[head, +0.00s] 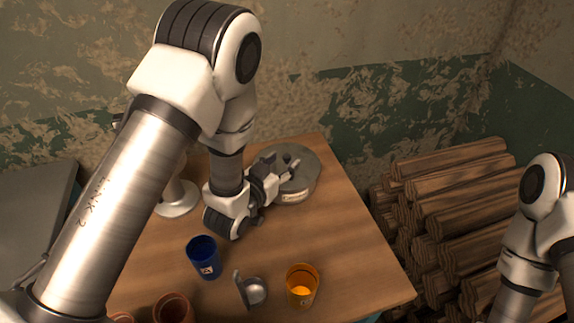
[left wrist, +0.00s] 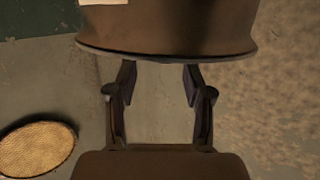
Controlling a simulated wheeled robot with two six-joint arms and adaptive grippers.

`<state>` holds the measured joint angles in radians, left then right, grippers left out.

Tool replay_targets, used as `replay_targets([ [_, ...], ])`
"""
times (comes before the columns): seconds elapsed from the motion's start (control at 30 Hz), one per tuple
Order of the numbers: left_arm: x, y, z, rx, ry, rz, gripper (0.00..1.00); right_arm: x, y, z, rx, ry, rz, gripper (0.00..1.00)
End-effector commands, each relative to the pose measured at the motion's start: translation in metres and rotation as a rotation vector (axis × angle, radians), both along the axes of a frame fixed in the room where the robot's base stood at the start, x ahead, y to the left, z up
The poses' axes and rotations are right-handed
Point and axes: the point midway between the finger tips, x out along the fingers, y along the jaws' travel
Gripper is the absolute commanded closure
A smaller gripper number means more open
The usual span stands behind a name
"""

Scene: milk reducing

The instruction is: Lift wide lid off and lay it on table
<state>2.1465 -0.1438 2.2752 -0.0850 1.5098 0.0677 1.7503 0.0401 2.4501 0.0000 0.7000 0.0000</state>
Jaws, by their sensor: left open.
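A wide, round grey lid (head: 308,170) sits on a low vessel with a pale label at the back of the table (head: 340,235). My left gripper (head: 276,168) is at the lid's left side, its fingers covering part of it. In the left wrist view my left gripper (left wrist: 158,80) is open, with nothing between its fingers. A dark, rounded vessel-like body (left wrist: 170,28) with a rim fills the top of that view, beyond the fingertips. Whether a finger touches the lid cannot be told. My right gripper is out of view; only its arm shows at the right.
A blue cup (head: 204,258), a grey metal scoop-like piece (head: 254,292) and an orange cup (head: 301,285) stand toward the front. Brown pots (head: 173,308) are at the front left. Stacked logs (head: 450,220) lie right of the table. The table's right part is clear.

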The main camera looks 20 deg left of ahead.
Motion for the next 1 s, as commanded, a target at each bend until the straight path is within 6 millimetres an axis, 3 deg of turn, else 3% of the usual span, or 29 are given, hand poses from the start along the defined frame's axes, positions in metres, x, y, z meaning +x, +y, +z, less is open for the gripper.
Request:
replay_targets([
  [0.2, 0.035, -0.003, -0.007, 0.001, -0.001, 0.000, 0.49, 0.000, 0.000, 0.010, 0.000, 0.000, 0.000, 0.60],
  [0.43, 0.037, -0.003, -0.009, 0.000, 0.001, 0.000, 0.49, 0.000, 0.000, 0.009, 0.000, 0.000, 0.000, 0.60],
  [0.57, 0.037, -0.003, -0.009, 0.000, 0.000, 0.000, 0.95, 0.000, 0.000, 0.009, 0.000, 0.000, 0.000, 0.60],
  [0.6, 0.037, -0.003, -0.009, 0.000, 0.000, 0.000, 1.00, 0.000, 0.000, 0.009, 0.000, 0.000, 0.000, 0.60],
  [1.0, 0.037, -0.003, -0.004, 0.000, -0.001, 0.001, 1.00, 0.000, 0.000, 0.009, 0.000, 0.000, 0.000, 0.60],
])
